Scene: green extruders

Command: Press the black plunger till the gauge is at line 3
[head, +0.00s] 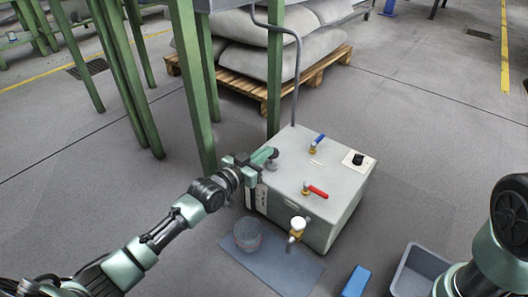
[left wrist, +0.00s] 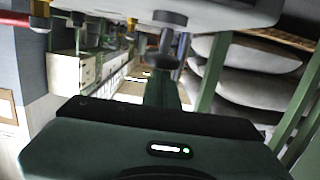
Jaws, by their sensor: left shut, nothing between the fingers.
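The grey box (head: 325,175) stands on the floor right of the middle in the head view. The dark plunger (head: 273,164) stands up from its top near the left corner, partly hidden by my left gripper (head: 270,154). The left gripper is shut and empty, its fingertips at the plunger's knob. The plunger (left wrist: 165,60) shows upside down in the left wrist view, its knob just beyond the shut fingers (left wrist: 161,88); I cannot tell if they touch. A dark panel with pale marks, perhaps the gauge (head: 257,198), is on the box's left side; its reading is too small.
On the box are a blue lever (head: 319,140), a red lever (head: 317,192) and a black knob (head: 358,159). A tap (head: 296,230) juts from the front above a blue mat (head: 270,268) holding a clear cup (head: 247,235). A grey bin (head: 418,270) stands right.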

